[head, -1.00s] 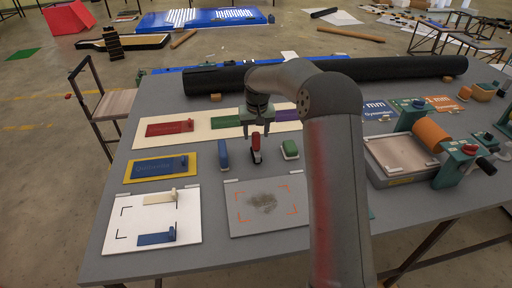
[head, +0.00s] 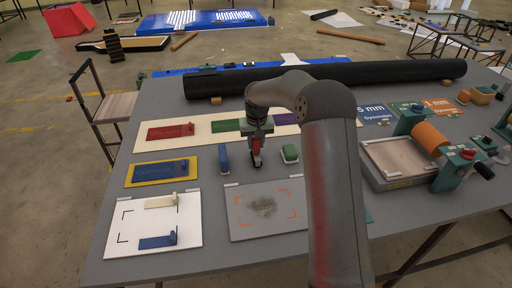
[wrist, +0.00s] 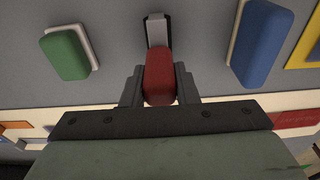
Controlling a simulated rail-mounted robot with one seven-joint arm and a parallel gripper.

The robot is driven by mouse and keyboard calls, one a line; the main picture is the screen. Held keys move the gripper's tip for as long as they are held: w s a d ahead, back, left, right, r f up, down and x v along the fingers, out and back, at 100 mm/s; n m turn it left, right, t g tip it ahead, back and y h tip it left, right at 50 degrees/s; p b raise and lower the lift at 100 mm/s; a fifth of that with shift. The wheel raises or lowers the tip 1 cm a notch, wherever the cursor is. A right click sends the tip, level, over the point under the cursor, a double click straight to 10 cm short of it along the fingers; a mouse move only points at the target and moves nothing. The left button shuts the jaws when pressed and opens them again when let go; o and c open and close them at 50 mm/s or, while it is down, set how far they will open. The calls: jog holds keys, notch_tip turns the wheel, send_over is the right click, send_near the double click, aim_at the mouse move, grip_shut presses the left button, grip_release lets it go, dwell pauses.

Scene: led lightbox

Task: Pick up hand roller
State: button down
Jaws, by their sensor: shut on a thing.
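The hand roller (head: 256,158) has a red handle and a dark frame at its end. It stands between a blue block and a green block on the grey table. My gripper (head: 257,140) is right above it, with its fingers down around the red handle. In the wrist view the fingers of my gripper (wrist: 158,84) are shut on the red handle of the hand roller (wrist: 159,68), one on each side. The grey roller end points away from the gripper. I cannot tell whether the roller is touching the table.
A blue block (head: 223,157) stands close on the left and a green block (head: 290,153) close on the right. A grey plate (head: 240,222) with orange corner marks lies in front. A long black roll (head: 400,68) lies behind. A press with an orange cylinder (head: 430,138) stands at right.

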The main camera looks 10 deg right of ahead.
jog(key=shift+r, duration=0.6)
jog(key=shift+s+r+b, duration=0.25)
jog(key=shift+r+b, duration=0.4)
jog(key=shift+r, duration=0.6)
jog(key=s+a+r+b, duration=0.2)
jog(key=s+r+b, duration=0.2)
jog(key=s+r, duration=0.5)
jog(key=s, duration=0.4)
jog(key=shift+s+a+r+b, duration=0.15)
jog(key=shift+a+b, duration=0.05)
jog(key=shift+b, duration=0.15)
